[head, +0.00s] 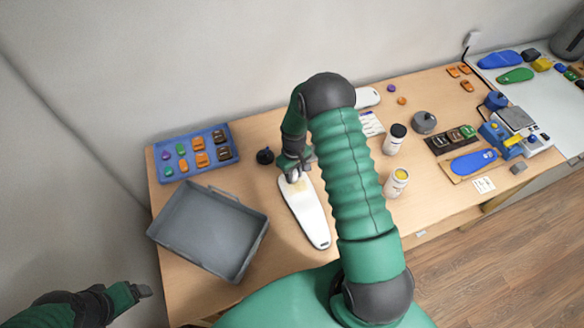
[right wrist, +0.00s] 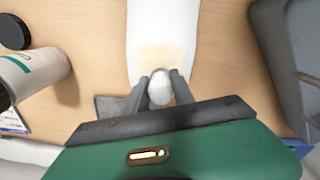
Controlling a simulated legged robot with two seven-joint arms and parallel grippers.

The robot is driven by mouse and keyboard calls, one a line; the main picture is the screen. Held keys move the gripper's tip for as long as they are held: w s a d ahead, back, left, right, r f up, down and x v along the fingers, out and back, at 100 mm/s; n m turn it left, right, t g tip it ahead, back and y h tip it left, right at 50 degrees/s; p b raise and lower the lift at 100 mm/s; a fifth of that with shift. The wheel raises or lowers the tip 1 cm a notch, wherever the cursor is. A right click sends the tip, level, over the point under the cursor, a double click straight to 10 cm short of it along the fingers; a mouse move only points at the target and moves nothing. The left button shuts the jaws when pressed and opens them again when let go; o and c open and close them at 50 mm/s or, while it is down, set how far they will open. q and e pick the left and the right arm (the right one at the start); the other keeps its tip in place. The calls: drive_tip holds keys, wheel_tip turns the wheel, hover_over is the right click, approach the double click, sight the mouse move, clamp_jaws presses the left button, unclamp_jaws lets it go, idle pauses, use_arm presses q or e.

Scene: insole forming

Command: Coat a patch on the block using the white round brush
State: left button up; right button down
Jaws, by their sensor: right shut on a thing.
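The white, insole-shaped block (head: 310,218) lies on the wooden table in front of me. A pale yellowish patch shows on its far end in the head view, and also on the block (right wrist: 162,20) in the right wrist view. My right gripper (head: 294,176) is over that far end, pointing down. It is shut on the white round brush (right wrist: 160,88), whose rounded white end shows between the fingers beside the patch. Whether the brush touches the block is hidden. My left gripper (head: 142,291) is at the lower left, away from the table objects; its finger gap is unclear.
A grey tray (head: 262,215) stands left of the block. A blue tray (head: 160,151) with small coloured pieces is behind it. A black knob-like item (head: 265,156) sits near the gripper. Two jars (head: 394,142) (head: 396,184) stand right of my right arm.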

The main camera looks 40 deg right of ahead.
drive_tip(key=shift+s+a+p, duration=0.1)
drive_tip(key=shift+s+p, duration=0.25)
drive_tip(key=shift+s, duration=0.75)
drive_tip(key=shift+s+a+p, duration=0.3)
drive_tip(key=shift+s, duration=0.55)
drive_tip(key=shift+s+a+f, duration=0.1)
drive_tip(key=shift+s+a, duration=0.2)
drive_tip(key=shift+s, duration=0.35)
drive_tip(key=shift+w+a+f, duration=0.1)
drive_tip(key=shift+w+a, duration=0.05)
drive_tip(key=shift+a, duration=0.2)
drive_tip(key=shift+w+d+f+b, duration=0.1)
drive_tip(key=shift+w+d+b, duration=0.1)
drive_tip(key=shift+w+b, duration=0.4)
drive_tip(key=shift+w+d+f+b, duration=0.1)
drive_tip(key=shift+w+d+b, duration=0.05)
drive_tip(key=shift+w, duration=0.75)
drive_tip(key=shift+w+d+r, duration=0.1)
drive_tip(key=shift+w+r, duration=0.05)
drive_tip(key=shift+w, duration=0.15)
drive_tip(key=w+b, duration=0.1)
drive_tip(key=w+d, duration=0.1)
drive_tip(key=w, duration=0.1)
drive_tip(key=shift+w+b, duration=0.1)
drive_tip(key=shift+b, duration=0.3)
drive_tip(key=shift+w+d, duration=0.1)
drive_tip(key=shift+w, duration=0.25)
drive_tip(key=shift+r, duration=0.1)
